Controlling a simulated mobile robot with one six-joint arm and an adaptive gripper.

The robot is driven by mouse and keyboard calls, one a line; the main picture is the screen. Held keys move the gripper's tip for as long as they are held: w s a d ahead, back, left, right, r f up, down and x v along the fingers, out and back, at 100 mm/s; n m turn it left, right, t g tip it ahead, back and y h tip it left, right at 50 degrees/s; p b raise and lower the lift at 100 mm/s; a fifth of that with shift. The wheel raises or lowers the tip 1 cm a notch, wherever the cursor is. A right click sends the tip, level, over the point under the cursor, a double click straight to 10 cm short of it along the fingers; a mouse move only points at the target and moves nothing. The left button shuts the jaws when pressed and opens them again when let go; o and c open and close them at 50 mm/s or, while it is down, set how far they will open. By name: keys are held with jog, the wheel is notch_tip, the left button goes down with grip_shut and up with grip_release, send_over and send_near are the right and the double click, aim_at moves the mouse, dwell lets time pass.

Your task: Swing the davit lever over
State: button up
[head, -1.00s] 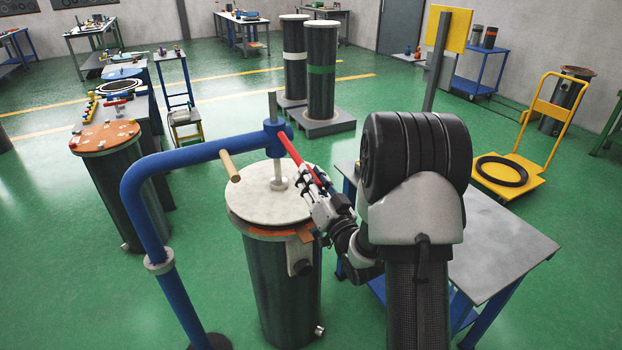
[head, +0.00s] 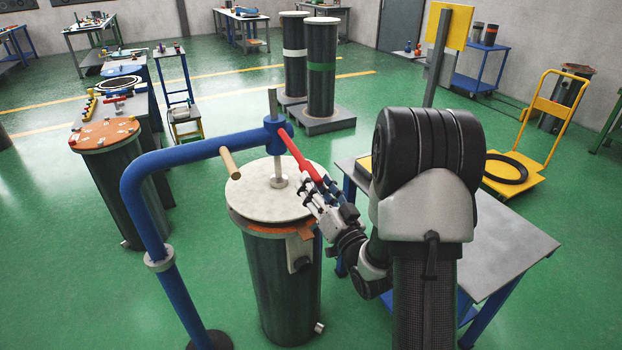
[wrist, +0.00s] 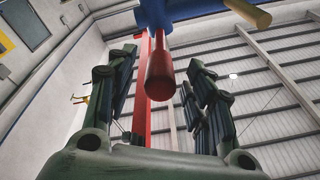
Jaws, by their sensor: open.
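The red davit lever (head: 298,154) sticks out from the blue hub (head: 276,137) of the davit, toward the right and front. My gripper (head: 315,188) is at the lever's outer end in the head view, above the lid's right edge. In the wrist view the lever's round red end (wrist: 160,80) shows between the two spread fingers of my gripper (wrist: 161,65). A flat red bar (wrist: 140,95) runs beside it. The fingers are open; whether either touches the lever I cannot tell. The pale round lid (head: 250,196) hangs under the hub, over the dark cylinder (head: 282,285).
The blue davit pipe (head: 150,200) rises from the floor at left and bends over the lid. A wooden peg (head: 229,163) sticks out of it. A grey-topped table (head: 505,245) stands close at right, behind my arm. Green floor is clear at front left.

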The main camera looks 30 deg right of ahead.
jog(key=s+f, duration=0.1)
jog(key=s, duration=0.7)
jog(key=shift+f, duration=0.3)
